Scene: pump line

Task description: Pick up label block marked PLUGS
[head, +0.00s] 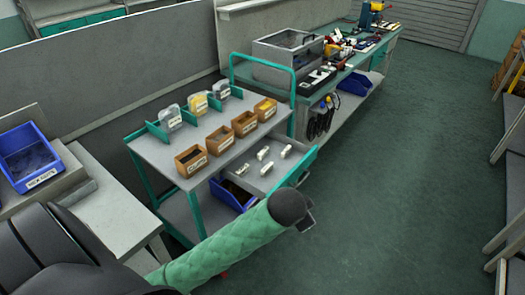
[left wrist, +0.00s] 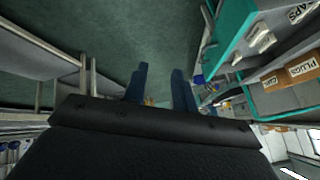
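Several small white label blocks (head: 264,153) lie in the open drawer of the teal cart in the head view. Their markings are too small to read there, so I cannot tell which is PLUGS. In the left wrist view one white block (left wrist: 298,12) near the top right reads like CAPS, and another (left wrist: 262,42) is unreadable. My left gripper (left wrist: 158,82) is open and empty, its two dark blue fingers apart. In the head view it (head: 305,217) is partly hidden behind my green-sleeved arm, to the right of and in front of the drawer. My right gripper is not in view.
The cart top (head: 160,150) carries orange boxes (head: 219,139) and clear jars (head: 197,104). A box marked PLUGS (left wrist: 302,70) shows in the left wrist view. A blue bin (head: 232,195) sits under the drawer. Clear floor (head: 410,170) lies to the right.

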